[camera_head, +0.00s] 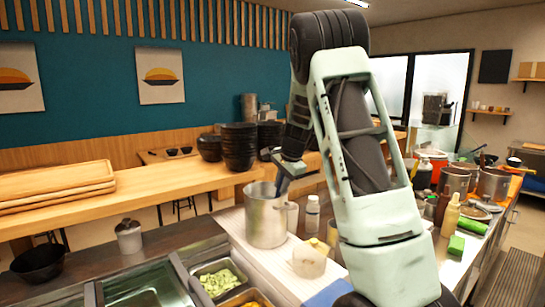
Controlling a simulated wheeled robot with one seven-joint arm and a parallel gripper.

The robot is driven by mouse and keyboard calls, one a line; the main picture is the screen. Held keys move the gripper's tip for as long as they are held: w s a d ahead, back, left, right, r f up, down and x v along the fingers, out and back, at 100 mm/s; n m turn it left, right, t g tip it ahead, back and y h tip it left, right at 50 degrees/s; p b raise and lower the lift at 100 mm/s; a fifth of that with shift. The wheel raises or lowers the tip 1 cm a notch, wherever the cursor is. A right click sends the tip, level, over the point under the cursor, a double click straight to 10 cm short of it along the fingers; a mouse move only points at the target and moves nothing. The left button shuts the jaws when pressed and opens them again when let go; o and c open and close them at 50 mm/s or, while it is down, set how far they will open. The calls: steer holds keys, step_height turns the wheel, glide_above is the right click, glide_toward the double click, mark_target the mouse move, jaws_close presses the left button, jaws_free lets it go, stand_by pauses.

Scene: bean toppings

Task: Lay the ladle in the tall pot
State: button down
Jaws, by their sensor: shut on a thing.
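The tall pot (266,222) is a silver metal cylinder on the light counter, left of my arm. My gripper (287,168) is just above the pot's right rim, pointing down. It is shut on the ladle (282,184), of which only a short dark piece shows below the jaws, at the pot's mouth. The ladle's lower part is hidden, so I cannot tell how deep it hangs or whether it touches the pot.
A clear bottle (313,212) and a small tub (310,258) stand right of the pot. Food trays (218,278) lie in front. Stacked dark bowls (239,148) stand on the wooden ledge behind. Metal pots (493,185) and bottles crowd the right counter.

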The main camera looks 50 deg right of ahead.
steer(key=c, duration=1.3)
jaws_free()
steer(key=shift+s+f, duration=0.15)
steer(key=shift+o, duration=0.2)
steer(key=shift+r, duration=0.5)
steer(key=b+v, duration=0.2)
steer(key=v, duration=1.4)
steer(key=shift+s+r, duration=0.2)
steer(key=shift+a, duration=0.1)
